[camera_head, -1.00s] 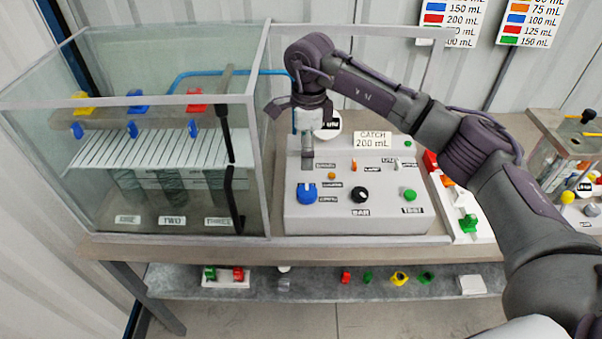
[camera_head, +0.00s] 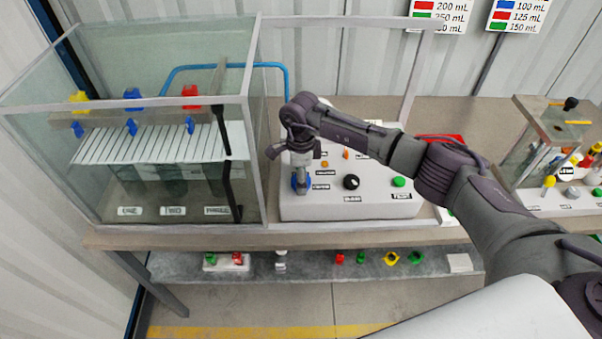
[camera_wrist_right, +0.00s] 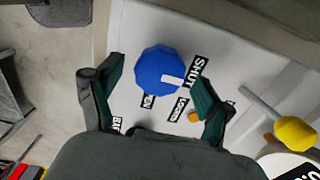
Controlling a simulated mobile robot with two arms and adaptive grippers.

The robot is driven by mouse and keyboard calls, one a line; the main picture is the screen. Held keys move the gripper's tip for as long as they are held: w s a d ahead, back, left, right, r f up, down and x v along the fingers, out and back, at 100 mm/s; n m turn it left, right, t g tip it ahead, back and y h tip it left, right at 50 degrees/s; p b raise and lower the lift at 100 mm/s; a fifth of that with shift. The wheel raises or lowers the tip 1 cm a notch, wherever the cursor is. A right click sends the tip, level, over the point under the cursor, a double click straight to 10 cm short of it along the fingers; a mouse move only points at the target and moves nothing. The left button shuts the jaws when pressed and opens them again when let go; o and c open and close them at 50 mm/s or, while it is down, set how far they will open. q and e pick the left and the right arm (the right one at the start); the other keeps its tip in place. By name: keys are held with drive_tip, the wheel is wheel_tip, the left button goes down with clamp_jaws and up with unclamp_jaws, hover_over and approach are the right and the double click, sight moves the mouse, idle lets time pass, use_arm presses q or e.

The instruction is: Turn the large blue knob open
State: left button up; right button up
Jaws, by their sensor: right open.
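The large blue knob (camera_wrist_right: 160,68) sits on the white control panel (camera_wrist_right: 135,30). In the right wrist view its white mark points right, toward the SHUT label (camera_wrist_right: 196,73); the OPEN label (camera_wrist_right: 148,101) is partly hidden below it. My right gripper (camera_wrist_right: 156,84) is open, with one finger on each side of the knob, apart from it in the picture. In the head view the right gripper (camera_head: 302,187) points down over the knob (camera_head: 294,182), which is mostly hidden behind it. My left gripper is not in view.
A black knob (camera_head: 351,182) and a green button (camera_head: 399,182) are on the panel to the right. A glass tank (camera_head: 248,150) stands close on the left. A yellow-tipped lever (camera_wrist_right: 290,128) and an orange button (camera_wrist_right: 194,117) lie near the right finger.

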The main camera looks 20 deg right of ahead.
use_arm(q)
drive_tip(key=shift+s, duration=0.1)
use_arm(e)
drive_tip(key=shift+f, duration=0.2)
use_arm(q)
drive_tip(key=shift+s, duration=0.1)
use_arm(e)
drive_tip(key=shift+c, duration=0.2)
drive_tip(key=c, duration=1.1)
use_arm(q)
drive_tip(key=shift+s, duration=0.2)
